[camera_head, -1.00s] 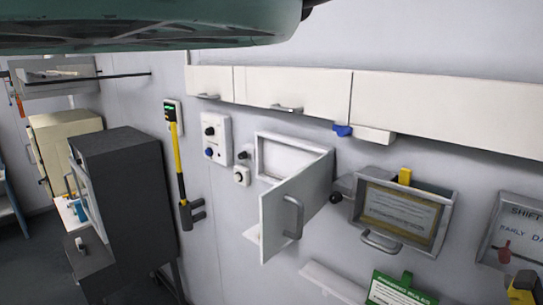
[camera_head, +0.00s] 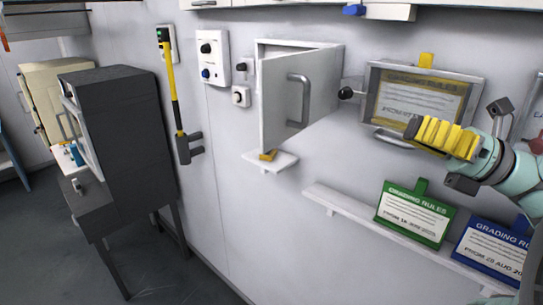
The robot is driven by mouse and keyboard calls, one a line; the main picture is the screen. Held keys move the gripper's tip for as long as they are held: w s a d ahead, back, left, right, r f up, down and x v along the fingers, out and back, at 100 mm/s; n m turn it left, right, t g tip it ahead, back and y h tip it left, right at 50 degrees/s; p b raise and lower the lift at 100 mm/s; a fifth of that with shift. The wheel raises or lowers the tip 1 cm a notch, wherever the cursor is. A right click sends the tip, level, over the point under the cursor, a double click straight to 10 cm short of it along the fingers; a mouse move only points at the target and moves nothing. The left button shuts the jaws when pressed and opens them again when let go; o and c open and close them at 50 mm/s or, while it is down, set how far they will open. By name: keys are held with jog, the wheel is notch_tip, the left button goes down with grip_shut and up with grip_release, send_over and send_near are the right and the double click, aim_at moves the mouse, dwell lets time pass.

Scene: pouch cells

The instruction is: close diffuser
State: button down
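No part is labelled as the diffuser, so I cannot tell for sure which it is. A grey framed panel (camera_head: 476,90) on the wall, with a clear face and a handle (camera_head: 392,139) along its bottom, stands tilted out from the wall. A white wall box (camera_head: 262,47) to its left has its hinged door (camera_head: 274,104) swung open, with a grey bar handle (camera_head: 299,100). My gripper (camera_head: 432,135), with yellow ridged fingers, is in front of the framed panel's lower right part and hides some of it. I cannot tell whether it touches the panel or how far its fingers are apart.
A ledge (camera_head: 340,206) below holds a green sign (camera_head: 415,215) and a blue sign (camera_head: 492,250). A black knob (camera_head: 345,93) sits between door and panel. A dark cabinet (camera_head: 120,135) stands at left. The floor beside it is clear.

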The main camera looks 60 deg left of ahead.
aim_at(306, 111)
jog(key=s+a+n+t+p, duration=0.2)
jog(key=a+p, duration=0.1)
jog(key=a, duration=0.5)
jog(key=s+a+f+n+t+h+p, duration=0.1)
jog(key=s+a+n+t+p, duration=0.1)
jog(key=a, duration=0.6)
jog(key=shift+s+a+h+p, duration=0.25)
jog(key=shift+s+p, duration=0.3)
jog(key=shift+p, duration=0.4)
jog(key=shift+a+f+b, duration=0.1)
jog(key=shift+a+b, duration=0.05)
jog(key=shift+b, duration=0.35)
